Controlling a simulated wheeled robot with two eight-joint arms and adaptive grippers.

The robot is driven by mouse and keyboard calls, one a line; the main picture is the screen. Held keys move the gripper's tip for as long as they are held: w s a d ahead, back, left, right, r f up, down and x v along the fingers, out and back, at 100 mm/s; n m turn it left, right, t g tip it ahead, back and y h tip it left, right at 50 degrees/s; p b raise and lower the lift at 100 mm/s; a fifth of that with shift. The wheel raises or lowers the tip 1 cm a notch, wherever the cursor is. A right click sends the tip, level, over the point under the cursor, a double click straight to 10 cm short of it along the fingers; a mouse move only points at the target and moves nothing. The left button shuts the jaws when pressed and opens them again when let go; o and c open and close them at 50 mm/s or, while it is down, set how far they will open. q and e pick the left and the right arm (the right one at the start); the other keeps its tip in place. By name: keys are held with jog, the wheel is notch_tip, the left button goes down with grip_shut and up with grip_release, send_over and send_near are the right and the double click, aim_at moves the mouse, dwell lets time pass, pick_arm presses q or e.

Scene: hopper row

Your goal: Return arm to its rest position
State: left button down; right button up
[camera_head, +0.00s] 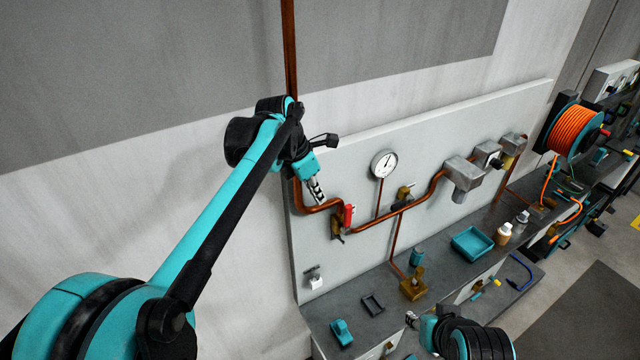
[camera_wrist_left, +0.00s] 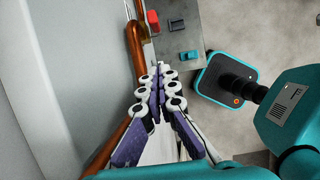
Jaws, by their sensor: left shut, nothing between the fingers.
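My left arm reaches in from the left in the head view, and its gripper (camera_head: 317,192) hangs in front of the pale panel, near the copper pipe. Its fingers are shut with nothing between them; they also show closed together in the left wrist view (camera_wrist_left: 160,76). A red valve handle (camera_head: 348,214) sits on the pipe just below and to the right of the gripper. My right gripper (camera_head: 411,319) shows small at the bottom, above the bench, and its fingers are too small to read.
The copper pipe (camera_head: 374,228) runs along the panel (camera_head: 325,260) past a round gauge (camera_head: 384,164) and grey boxes. The bench (camera_head: 440,266) below holds a teal tray (camera_head: 472,243), bottles and small parts. An orange hose reel (camera_head: 573,130) stands at right. Bare wall lies left.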

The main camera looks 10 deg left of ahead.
pick_arm(q)
jog(key=s+a+f+m+t+y+b, duration=0.1)
jog(key=s+a+f+m+b, duration=0.2)
jog(key=s+f+m+b, duration=0.5)
jog(key=s+a+f+m+t+y+b, duration=0.1)
jog(key=s+a+f+m+b, duration=0.3)
jog(key=s+f+m+b, duration=0.4)
jog(key=s+a+f+m+t+y+b, duration=0.1)
jog(key=s+a+f+m+b, duration=0.3)
jog(key=f, duration=1.4)
jog(key=s+m+t+b, duration=0.1)
jog(key=s+m+b, duration=0.3)
jog(key=m, duration=0.1)
jog(key=shift+f+t, duration=0.25)
jog(key=shift+t, duration=0.15)
